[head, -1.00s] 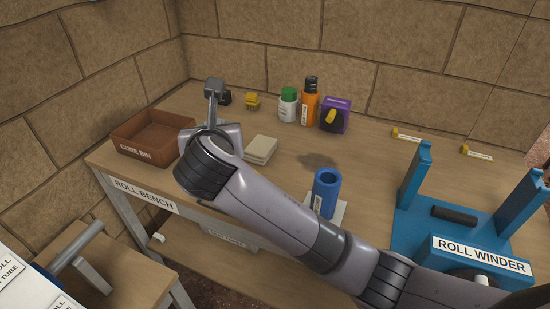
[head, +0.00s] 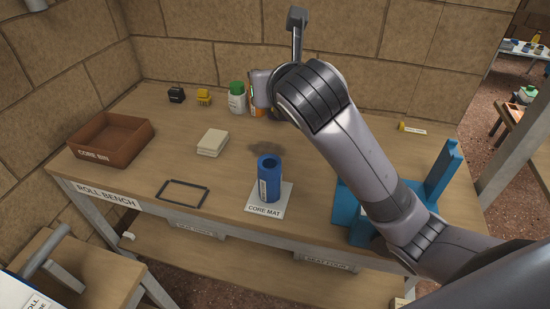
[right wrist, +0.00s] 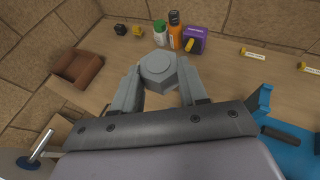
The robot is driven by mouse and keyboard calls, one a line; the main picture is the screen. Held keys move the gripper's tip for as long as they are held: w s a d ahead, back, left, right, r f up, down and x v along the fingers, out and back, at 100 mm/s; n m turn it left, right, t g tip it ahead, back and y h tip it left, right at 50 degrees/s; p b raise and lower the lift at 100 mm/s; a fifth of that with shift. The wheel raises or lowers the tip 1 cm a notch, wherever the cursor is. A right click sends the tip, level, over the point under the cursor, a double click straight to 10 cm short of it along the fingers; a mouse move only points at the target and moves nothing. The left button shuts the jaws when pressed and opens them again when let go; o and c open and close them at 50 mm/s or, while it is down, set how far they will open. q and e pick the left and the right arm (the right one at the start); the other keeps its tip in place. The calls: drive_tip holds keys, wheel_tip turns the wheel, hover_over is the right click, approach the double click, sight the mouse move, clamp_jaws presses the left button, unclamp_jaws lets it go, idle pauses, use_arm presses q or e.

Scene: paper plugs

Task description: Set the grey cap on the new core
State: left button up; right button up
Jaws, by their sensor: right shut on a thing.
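The blue core (head: 268,185), an open-topped tube, stands upright on the white core mat (head: 265,210) near the bench's front edge. In the right wrist view, the grey cap (right wrist: 158,68) is a hexagonal piece between the two fingertips. The core does not show in the right wrist view. My left gripper is not in view.
The brown core bin (head: 110,140) is at the left, with a pale pad stack (head: 213,142) and a dark rectangular outline (head: 183,193) nearby. Bottles, including a green-capped one (head: 237,98), stand at the back. My arm partly hides the blue roll winder (head: 443,175).

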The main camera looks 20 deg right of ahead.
wheel_tip(320, 180, down, 18)
drive_tip(key=shift+f, duration=0.1)
idle(0.4)
drive_tip(key=shift+f, duration=0.15)
drive_tip(key=shift+f, duration=0.25)
drive_tip(key=o, duration=1)
